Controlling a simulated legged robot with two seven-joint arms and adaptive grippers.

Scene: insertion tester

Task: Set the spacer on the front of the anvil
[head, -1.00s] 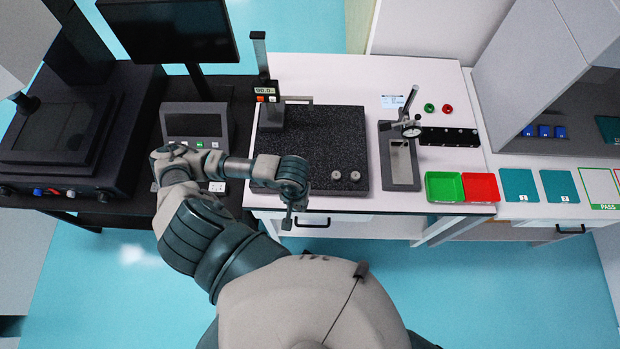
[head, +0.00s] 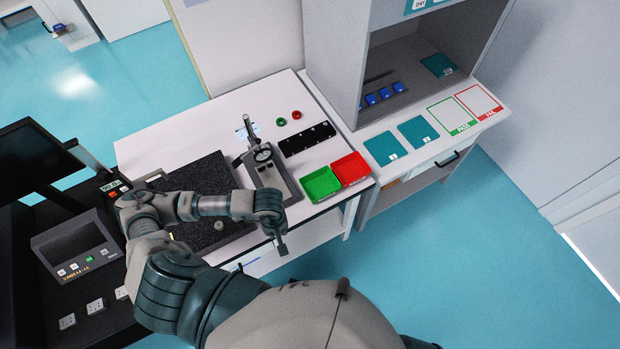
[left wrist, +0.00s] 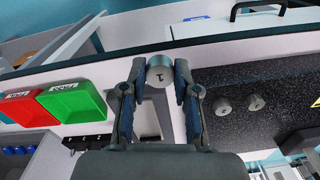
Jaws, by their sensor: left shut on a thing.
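My left gripper (head: 281,248) is in front of the bench edge, near the front of the dial gauge stand (head: 292,192). The stand's pale plate (head: 272,179), which looks like the anvil, is partly visible in the head view. In the left wrist view the left gripper (left wrist: 160,80) is shut on a grey round spacer (left wrist: 159,71) marked 1, held between the fingertips. The spacer is too small to make out in the head view. Nothing is seen between the spacer and the bench front. My right gripper is not in view.
A green tray (head: 321,183) and a red tray (head: 351,168) sit right of the stand. A black strip with holes (head: 307,138) lies behind them.

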